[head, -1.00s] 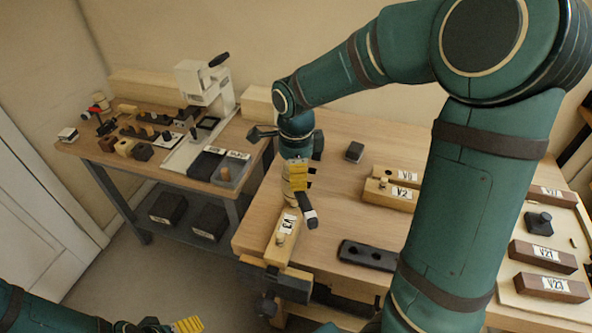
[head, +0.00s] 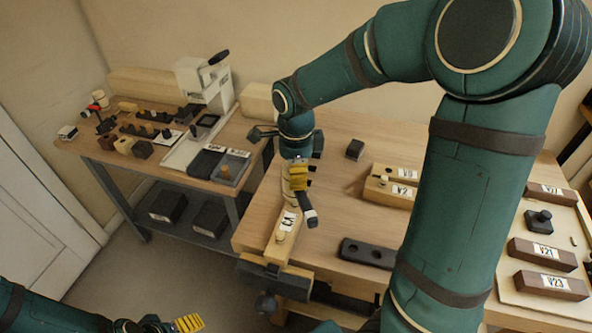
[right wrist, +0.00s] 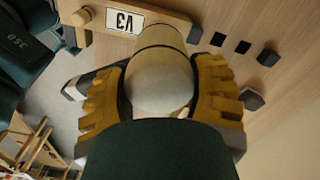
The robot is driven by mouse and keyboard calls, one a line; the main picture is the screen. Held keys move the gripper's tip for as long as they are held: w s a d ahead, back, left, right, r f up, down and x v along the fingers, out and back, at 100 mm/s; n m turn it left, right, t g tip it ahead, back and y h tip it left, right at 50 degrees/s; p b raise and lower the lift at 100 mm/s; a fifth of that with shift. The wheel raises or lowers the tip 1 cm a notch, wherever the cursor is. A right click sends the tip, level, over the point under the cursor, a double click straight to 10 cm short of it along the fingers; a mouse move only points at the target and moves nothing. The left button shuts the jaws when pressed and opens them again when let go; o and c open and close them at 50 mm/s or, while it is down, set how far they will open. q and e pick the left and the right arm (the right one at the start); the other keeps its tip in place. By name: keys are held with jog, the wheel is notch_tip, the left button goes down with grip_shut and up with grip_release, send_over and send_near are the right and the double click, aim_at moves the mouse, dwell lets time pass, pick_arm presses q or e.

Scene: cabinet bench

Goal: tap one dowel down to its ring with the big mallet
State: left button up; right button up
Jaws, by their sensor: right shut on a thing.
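The block marked V3 (head: 276,250) is clamped at the front left edge of the bench, and a short pale dowel (head: 281,237) stands up from it. The dowel also shows in the right wrist view (right wrist: 82,17). My right gripper (head: 298,180) is shut on the big mallet, whose pale rounded wood (right wrist: 160,80) fills the space between the yellow fingers. A dark, white-banded part of the mallet (head: 310,216) is beside the block, behind the dowel. The ring on the dowel is too small to make out. My left gripper (head: 189,323) is low at the bottom edge, away from the bench.
Pale blocks, one marked V2 (head: 388,192), lie behind on the bench. A black two-hole block (head: 367,253) lies to the right of V3. Dark blocks V21 (head: 542,256) and V23 (head: 550,285) sit on a tray at right. A cluttered side table (head: 195,180) stands at left.

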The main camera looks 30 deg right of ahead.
jog(key=shift+r+p, duration=2.15)
jog(key=shift+r, duration=0.5)
jog(key=shift+f, duration=0.1)
